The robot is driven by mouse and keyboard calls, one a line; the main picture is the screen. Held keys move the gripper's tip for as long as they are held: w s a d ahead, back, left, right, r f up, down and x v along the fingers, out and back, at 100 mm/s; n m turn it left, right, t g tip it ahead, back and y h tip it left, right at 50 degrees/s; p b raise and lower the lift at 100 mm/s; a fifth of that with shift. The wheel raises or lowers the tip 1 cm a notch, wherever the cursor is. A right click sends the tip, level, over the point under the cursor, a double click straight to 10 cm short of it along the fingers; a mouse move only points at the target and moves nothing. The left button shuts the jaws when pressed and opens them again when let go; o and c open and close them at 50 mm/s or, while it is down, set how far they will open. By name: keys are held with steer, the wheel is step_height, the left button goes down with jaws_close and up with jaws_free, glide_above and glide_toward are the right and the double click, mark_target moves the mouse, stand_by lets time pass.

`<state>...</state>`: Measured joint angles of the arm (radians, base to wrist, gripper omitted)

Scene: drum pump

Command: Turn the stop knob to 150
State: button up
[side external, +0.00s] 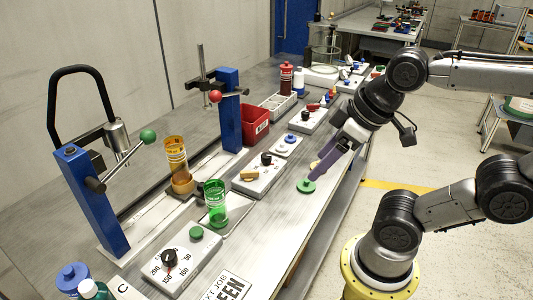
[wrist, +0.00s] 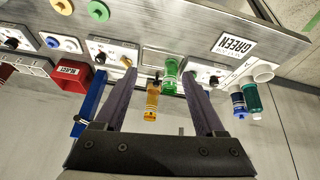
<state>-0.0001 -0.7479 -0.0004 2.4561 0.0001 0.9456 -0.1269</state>
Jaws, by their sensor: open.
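The stop knob (side external: 169,257) is a black round knob with a red pointer on a pale box (side external: 196,258) at the near end of the bench. Its scale shows 50, 100, 150 and 200. The pointer faces the near side, around the 100 to 150 marks; its exact reading is too small to tell. In the wrist view the knob (wrist: 213,80) shows just right of the right finger. My gripper (side external: 316,174) is open and empty, above the bench's right edge and well away from the knob. Its two long purple fingers (wrist: 158,72) are spread apart in the wrist view.
A green cup (side external: 216,205) and an amber cylinder (side external: 177,160) stand behind the knob box. Blue posts (side external: 88,200) with levers rise at the left. A second knob box (side external: 258,176) and a red bin (side external: 255,126) stand farther back. A green disc (side external: 306,186) lies near my fingertips.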

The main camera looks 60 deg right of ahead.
steer(key=w+d+r+n+g, duration=0.1)
steer(key=w+d+r+n, duration=0.1)
steer(key=w+r, duration=0.5)
steer(key=m+g, duration=0.1)
steer(key=g, duration=0.4)
glide_above(266, 155)
step_height(266, 155, down, 11)
step_height(266, 155, down, 14)
steer(key=shift+r, duration=0.15)
jaws_close()
